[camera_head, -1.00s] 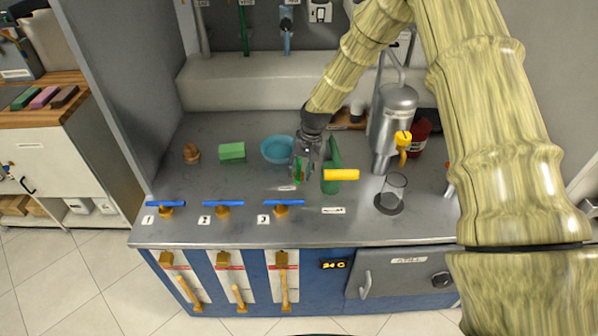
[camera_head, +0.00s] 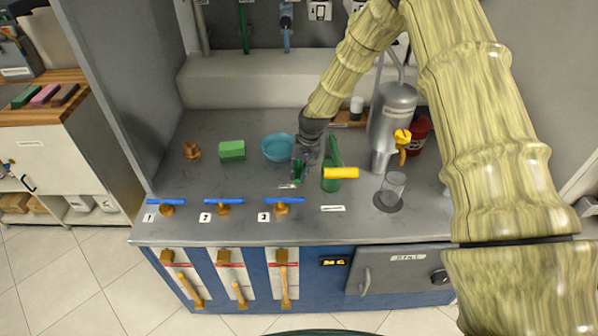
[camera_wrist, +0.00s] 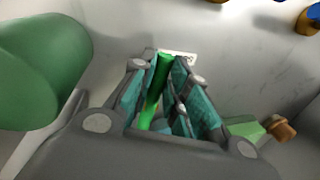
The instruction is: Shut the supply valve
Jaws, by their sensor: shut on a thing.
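My gripper (camera_head: 299,172) is low over the counter, left of a green cylinder (camera_head: 331,184) with a yellow bar handle (camera_head: 341,173). Its fingers are closed around a slim green piece (camera_wrist: 160,85), which shows between the finger pads in the wrist view. The lower part of that piece is hidden. Three blue bar handles on brass fittings, numbered 1 (camera_head: 166,201), 2 (camera_head: 224,201) and 3 (camera_head: 283,200), line the front of the counter. A yellow tap (camera_head: 402,138) is on a silver tank (camera_head: 392,115). I cannot tell which fitting is the supply valve.
A blue bowl (camera_head: 278,148), a green block (camera_head: 232,150) and a brass piece (camera_head: 191,150) stand left of my gripper. Brass levers (camera_head: 240,293) hang on the front panel.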

